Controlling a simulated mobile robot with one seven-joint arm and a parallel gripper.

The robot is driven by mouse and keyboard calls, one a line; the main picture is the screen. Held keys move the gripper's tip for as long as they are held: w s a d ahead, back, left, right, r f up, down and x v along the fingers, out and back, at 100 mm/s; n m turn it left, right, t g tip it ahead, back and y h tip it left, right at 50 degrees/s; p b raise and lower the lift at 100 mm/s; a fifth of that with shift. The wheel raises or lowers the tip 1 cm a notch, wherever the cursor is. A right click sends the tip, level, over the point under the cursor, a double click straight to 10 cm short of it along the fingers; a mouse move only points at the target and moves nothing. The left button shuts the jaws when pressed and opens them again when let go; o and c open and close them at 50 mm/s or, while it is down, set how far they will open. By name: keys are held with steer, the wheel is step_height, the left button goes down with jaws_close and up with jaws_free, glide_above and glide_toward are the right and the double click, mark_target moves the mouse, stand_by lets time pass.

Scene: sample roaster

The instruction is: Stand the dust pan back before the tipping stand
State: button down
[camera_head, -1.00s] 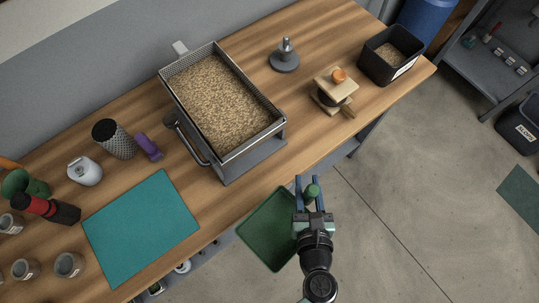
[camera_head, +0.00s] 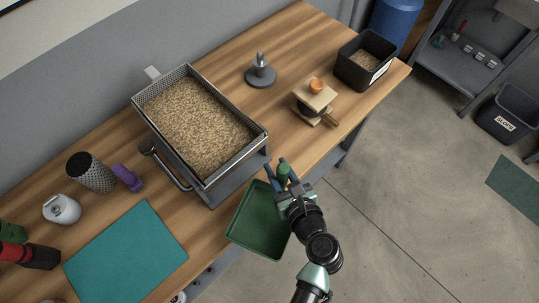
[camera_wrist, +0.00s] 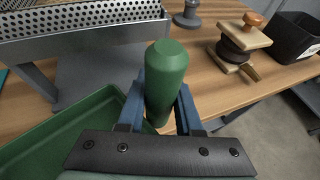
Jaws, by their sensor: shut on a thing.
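The green dust pan (camera_head: 258,222) hangs from my gripper (camera_head: 284,172) at the front edge of the table. My gripper is shut on the pan's green knob-ended handle, and its blue fingers lie on both sides of the handle (camera_wrist: 166,75) in the wrist view. The pan's tray (camera_wrist: 60,135) shows at the lower left there. The tipping stand (camera_head: 232,184) carries a perforated metal tray (camera_head: 262,140) full of beans. The pan is just in front of the stand's near end; whether it touches the table I cannot tell.
A teal mat (camera_head: 125,250), a purple item (camera_head: 128,178) and a mesh cup (camera_head: 92,172) lie left.

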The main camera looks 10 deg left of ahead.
mark_target(265, 151)
steer(key=x, duration=0.3)
steer(key=f+x, duration=0.1)
steer(key=x, duration=0.2)
steer(key=shift+s+d+b, duration=0.1)
steer(key=shift+s+b, duration=0.05)
steer(key=shift+b, duration=0.2)
steer(key=shift+f, duration=0.15)
steer(key=shift+f+b, duration=0.4)
steer(key=shift+f, duration=0.25)
steer(key=c, duration=0.6)
jaws_free()
steer(key=shift+r, duration=0.15)
